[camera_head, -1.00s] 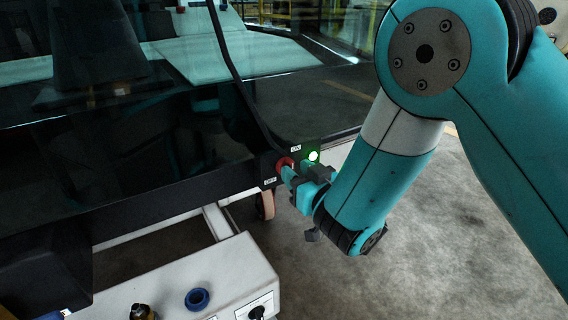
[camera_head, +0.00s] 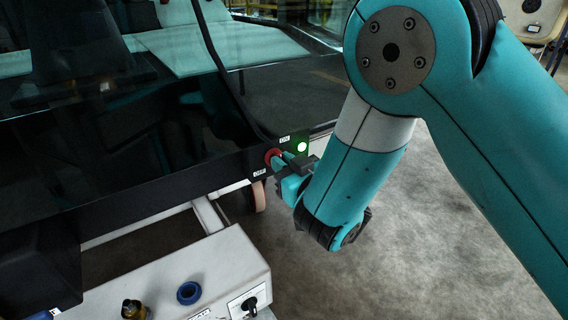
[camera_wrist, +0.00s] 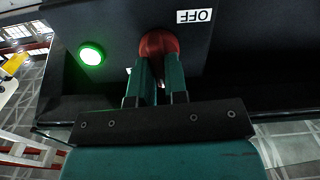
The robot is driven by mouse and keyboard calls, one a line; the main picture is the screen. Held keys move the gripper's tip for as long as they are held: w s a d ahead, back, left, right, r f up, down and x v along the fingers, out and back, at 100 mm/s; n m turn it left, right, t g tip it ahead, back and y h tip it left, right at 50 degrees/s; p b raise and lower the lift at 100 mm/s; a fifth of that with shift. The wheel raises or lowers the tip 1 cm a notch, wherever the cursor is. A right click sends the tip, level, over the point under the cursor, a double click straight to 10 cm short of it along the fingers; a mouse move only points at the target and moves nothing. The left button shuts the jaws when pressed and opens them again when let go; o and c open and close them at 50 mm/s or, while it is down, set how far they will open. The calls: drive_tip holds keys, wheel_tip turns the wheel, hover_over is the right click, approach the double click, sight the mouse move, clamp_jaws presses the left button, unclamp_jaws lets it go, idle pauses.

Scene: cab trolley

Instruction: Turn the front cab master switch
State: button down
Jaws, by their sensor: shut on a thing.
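The front cab master switch is a red round knob (camera_head: 273,155) on the black panel at the cab's lower front corner. It also shows in the wrist view (camera_wrist: 158,42), just beyond my fingertips. My gripper (camera_head: 284,162) is shut on the knob; its two teal fingers (camera_wrist: 160,66) reach it from the near side and cover part of it. A lit green lamp (camera_head: 302,147) is right of the knob; in the wrist view the lamp (camera_wrist: 91,54) is on the left. An OFF label (camera_wrist: 194,16) appears upside down beside the knob.
A white box (camera_head: 160,272) in the lower left carries a blue ring (camera_head: 189,292), a brass-coloured part (camera_head: 134,309) and a black switch (camera_head: 249,303). A dark cable runs down the cab glass to near the knob. The concrete floor on the right is clear.

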drive_tip(key=shift+s+a+f+n+b, duration=0.1)
drive_tip(key=shift+n+b, duration=0.05)
drive_tip(key=shift+n, duration=2.65)
drive_tip(key=shift+s+a+f+n+b, duration=0.1)
drive_tip(key=shift+n+b, duration=0.05)
drive_tip(key=shift+n, duration=2.65)
drive_tip(key=shift+f+n+b, duration=0.1)
drive_tip(key=shift+n+b, duration=0.05)
drive_tip(key=shift+n, duration=2.65)
drive_tip(key=c, duration=1.1)
unclamp_jaws()
drive_tip(key=shift+c, duration=0.2)
